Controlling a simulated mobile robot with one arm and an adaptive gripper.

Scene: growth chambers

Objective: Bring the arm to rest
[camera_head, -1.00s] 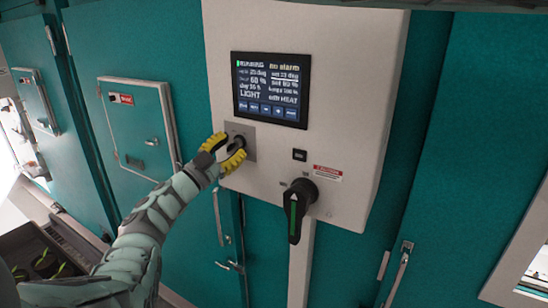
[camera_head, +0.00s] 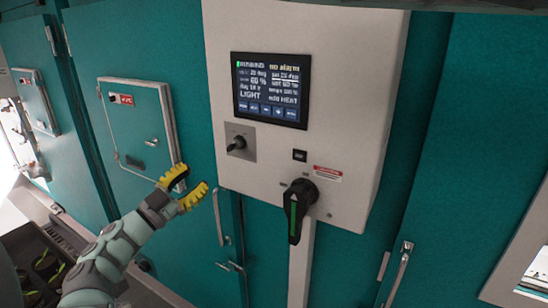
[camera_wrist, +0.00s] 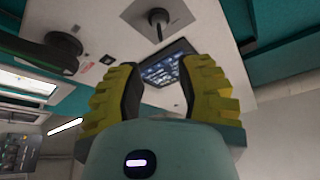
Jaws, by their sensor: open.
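My gripper (camera_head: 184,189) is open and empty, with its yellow fingers apart in front of the teal chamber wall. It is below and left of the small black selector knob (camera_head: 237,143) on the grey control box (camera_head: 340,100), and clear of it. In the wrist view the two yellow fingers (camera_wrist: 160,88) spread apart with nothing between them, and the knob (camera_wrist: 158,18) shows beyond them. My arm reaches in from the lower left.
The box carries a lit screen (camera_head: 270,90) reading "no alarm" and a large black rotary handle (camera_head: 297,208) below it. A small teal hatch (camera_head: 138,125) stands close to my gripper. A tray with seedlings (camera_head: 25,262) is at the lower left.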

